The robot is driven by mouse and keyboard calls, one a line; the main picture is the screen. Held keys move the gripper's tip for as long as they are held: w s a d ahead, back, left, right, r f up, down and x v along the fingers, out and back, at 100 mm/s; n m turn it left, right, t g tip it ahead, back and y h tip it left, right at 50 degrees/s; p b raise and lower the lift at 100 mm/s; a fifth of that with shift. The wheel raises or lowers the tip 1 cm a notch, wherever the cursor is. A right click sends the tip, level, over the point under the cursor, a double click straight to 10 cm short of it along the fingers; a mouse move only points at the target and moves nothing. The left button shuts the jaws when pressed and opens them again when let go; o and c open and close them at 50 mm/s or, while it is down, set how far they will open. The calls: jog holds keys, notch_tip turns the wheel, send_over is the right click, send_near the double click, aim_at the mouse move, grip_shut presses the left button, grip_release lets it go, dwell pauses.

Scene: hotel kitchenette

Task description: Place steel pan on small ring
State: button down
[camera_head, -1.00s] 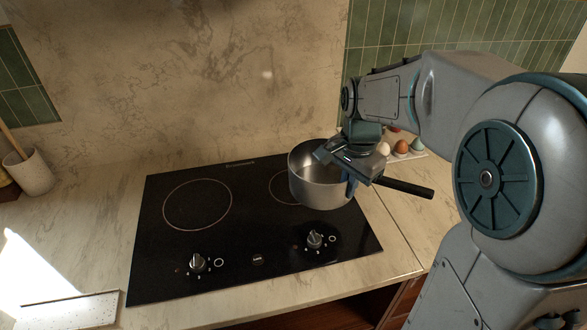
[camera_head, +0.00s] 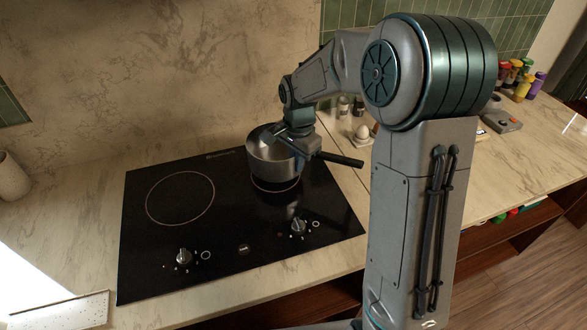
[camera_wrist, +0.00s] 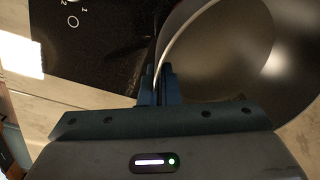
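The steel pan (camera_head: 268,160) with its black handle (camera_head: 340,159) is upright at the right rear of the black cooktop (camera_head: 225,240). My gripper (camera_head: 297,148) is shut on the pan's right wall at the rim, near the handle. In the wrist view the fingers (camera_wrist: 160,88) pinch the rim of the pan (camera_wrist: 215,70). The small ring (camera_head: 276,190) is mostly hidden by the pan; its front arc shows just below the pan's base. I cannot tell whether the base touches the glass.
The large ring (camera_head: 180,198) at left is empty. Two knobs (camera_head: 183,257) (camera_head: 298,226) stand at the cooktop's front. An egg in a cup (camera_head: 362,133) and shakers (camera_head: 343,106) stand behind the handle. Colored bottles (camera_head: 525,80) stand far right.

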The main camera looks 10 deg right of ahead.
jog(key=shift+w+a+f, duration=0.2)
jog(key=shift+w+a, duration=0.05)
jog(key=shift+w, duration=0.15)
jog(key=shift+f+p, duration=0.55)
jog(key=shift+f, duration=1.5)
jog(key=shift+f, duration=0.1)
jog(key=c, duration=1.7)
grip_release()
notch_tip(320, 180, up, 12)
jog(key=b, duration=0.2)
jog(key=s+d+r+n+t, duration=0.1)
jog(key=s+d+n, duration=0.1)
jog(key=s, duration=0.6)
jog(key=s+d+r+n+t, duration=0.1)
jog(key=s+d+n, duration=0.1)
jog(key=s+n, duration=0.3)
jog(key=s+d+n+t, duration=0.1)
jog(key=s+d+n, duration=0.2)
jog(key=s, duration=0.8)
jog(key=shift+s+r+n+p, duration=0.25)
jog(key=shift+r+n+p, duration=0.05)
jog(key=shift+r, duration=0.1)
